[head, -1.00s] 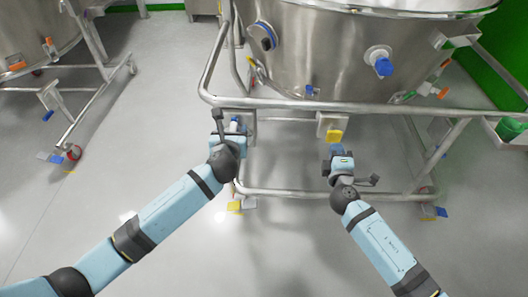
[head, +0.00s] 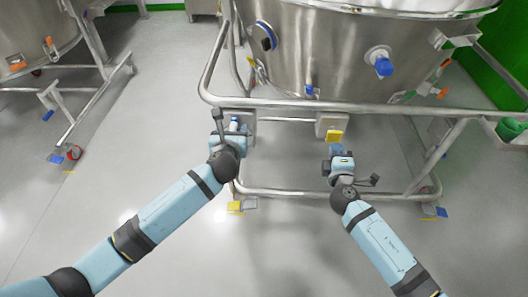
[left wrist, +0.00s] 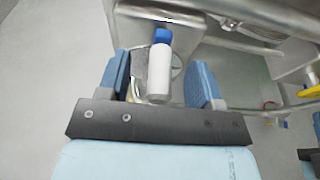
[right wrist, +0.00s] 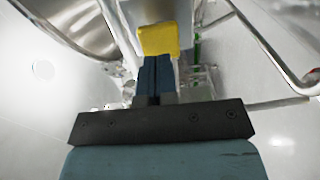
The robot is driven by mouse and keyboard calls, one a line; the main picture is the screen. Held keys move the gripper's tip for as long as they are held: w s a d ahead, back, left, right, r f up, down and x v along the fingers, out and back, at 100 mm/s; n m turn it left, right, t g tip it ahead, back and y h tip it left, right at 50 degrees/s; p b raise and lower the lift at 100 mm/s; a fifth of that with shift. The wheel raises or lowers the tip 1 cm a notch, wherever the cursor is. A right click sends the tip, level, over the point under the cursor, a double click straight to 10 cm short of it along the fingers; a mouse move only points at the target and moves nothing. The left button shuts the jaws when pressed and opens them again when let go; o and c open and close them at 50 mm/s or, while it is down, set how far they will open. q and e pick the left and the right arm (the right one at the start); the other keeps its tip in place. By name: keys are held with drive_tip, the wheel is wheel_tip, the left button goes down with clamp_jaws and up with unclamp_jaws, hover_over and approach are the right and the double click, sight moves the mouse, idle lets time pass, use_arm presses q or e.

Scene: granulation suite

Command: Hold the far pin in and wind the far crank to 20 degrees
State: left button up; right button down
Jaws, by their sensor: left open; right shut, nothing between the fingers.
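A white cylindrical handle with a blue end (left wrist: 160,70), likely the crank's grip, stands between the open fingers of my left gripper (left wrist: 163,88) in the left wrist view. The fingers are apart from it on both sides. In the head view my left gripper (head: 230,136) is at the frame's left corner, with the handle (head: 235,124) partly hidden. A yellow block (right wrist: 158,39), possibly the pin's head, is straight ahead of my shut, empty right gripper (right wrist: 155,62). In the head view the block (head: 333,135) hangs under the rail, just beyond the right gripper (head: 337,149); I cannot tell whether they touch.
A large steel vessel (head: 345,55) sits above the tubular frame (head: 370,107). A lower rail (head: 290,194) runs near both forearms. Another wheeled frame (head: 90,105) stands at the left. The floor between the two frames is clear.

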sight(334, 138)
drive_tip(key=shift+w, duration=0.15)
drive_tip(key=shift+w, duration=2.35)
use_arm(q)
clamp_jaws()
